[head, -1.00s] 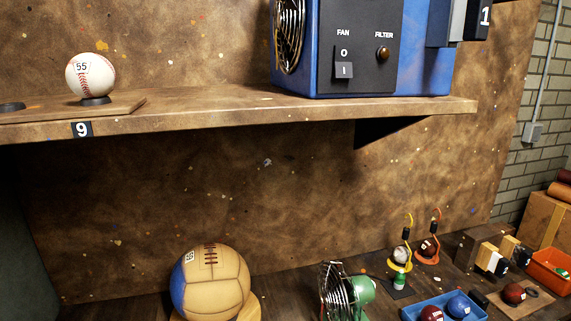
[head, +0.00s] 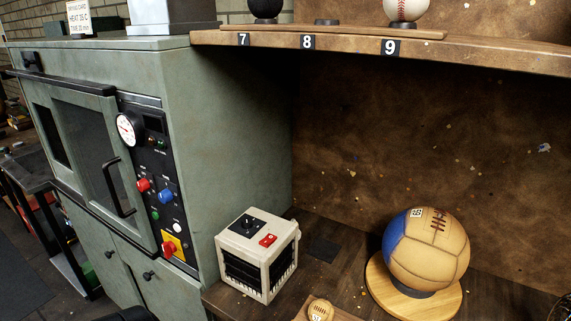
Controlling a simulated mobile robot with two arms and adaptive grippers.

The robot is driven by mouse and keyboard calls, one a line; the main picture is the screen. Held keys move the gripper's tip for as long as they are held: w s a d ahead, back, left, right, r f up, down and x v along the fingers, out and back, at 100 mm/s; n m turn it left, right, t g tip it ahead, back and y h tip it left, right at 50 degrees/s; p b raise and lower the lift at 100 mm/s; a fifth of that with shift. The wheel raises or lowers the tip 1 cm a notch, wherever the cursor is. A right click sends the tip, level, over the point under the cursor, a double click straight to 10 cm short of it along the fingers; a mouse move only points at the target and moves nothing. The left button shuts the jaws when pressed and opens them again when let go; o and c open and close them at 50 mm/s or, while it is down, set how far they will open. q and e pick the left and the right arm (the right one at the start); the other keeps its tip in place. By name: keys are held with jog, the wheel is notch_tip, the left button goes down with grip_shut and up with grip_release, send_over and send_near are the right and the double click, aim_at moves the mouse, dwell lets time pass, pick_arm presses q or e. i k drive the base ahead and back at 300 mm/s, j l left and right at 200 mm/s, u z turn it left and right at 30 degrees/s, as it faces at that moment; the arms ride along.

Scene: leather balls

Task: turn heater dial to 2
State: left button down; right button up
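A small white box-shaped heater (head: 258,253) with black grilles stands on the dark wooden bench in the lower middle of the head view. On its top are a black panel with a round dark dial (head: 248,223) and a red switch (head: 268,240). The dial's numbers and pointer are too small to read. Nothing touches the heater. Neither of my grippers is in view.
A grey-green oven cabinet (head: 215,150) with a gauge, knobs and a handle stands left of the heater. A tan and blue ball (head: 428,248) sits on a round wooden stand at right. A small ball (head: 320,310) lies in front. A numbered shelf (head: 350,40) overhangs the bench.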

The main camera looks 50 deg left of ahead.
aim_at(247, 222)
jog(key=u, duration=1.6)
